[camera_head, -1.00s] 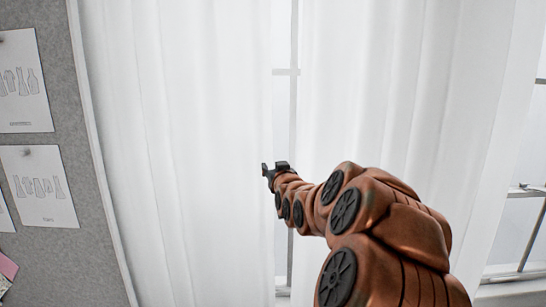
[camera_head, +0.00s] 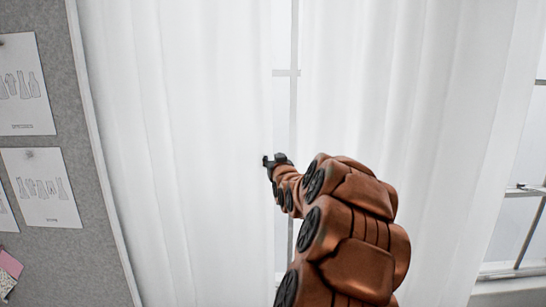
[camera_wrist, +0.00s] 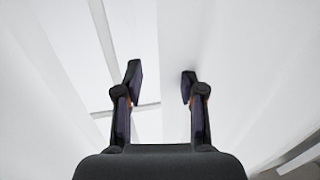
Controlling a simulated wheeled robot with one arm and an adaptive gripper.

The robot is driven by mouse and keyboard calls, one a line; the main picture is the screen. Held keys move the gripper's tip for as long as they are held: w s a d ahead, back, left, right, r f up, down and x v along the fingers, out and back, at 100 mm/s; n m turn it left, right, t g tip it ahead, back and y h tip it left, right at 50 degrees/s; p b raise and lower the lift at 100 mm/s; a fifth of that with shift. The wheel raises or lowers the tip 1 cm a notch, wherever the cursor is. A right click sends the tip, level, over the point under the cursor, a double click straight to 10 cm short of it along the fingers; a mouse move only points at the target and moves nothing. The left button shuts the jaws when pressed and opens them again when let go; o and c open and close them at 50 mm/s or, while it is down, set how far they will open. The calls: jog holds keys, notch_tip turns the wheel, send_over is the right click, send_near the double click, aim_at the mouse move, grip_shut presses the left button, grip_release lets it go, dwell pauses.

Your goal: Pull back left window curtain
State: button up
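The left curtain (camera_head: 180,150) is white and sheer, and hangs in soft folds between the grey board and the window gap. My gripper (camera_head: 266,161) is at this curtain's inner edge, near mid-picture. In the wrist view, my gripper (camera_wrist: 160,80) is open, its two dark fingers clearly apart, with pale cloth and brightness between and behind them. I cannot tell whether a finger touches the cloth. The right curtain (camera_head: 400,110) hangs across the gap, behind my arm.
A narrow window gap with a grey frame bar (camera_head: 293,100) shows between the curtains. A grey pinboard (camera_head: 60,110) with pinned paper drawings (camera_head: 42,187) stands at the left. More window frame (camera_head: 525,230) shows at the far right.

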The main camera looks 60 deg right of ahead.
jog(key=shift+w+d, duration=0.15)
grip_shut()
dwell(0.4)
dwell(0.4)
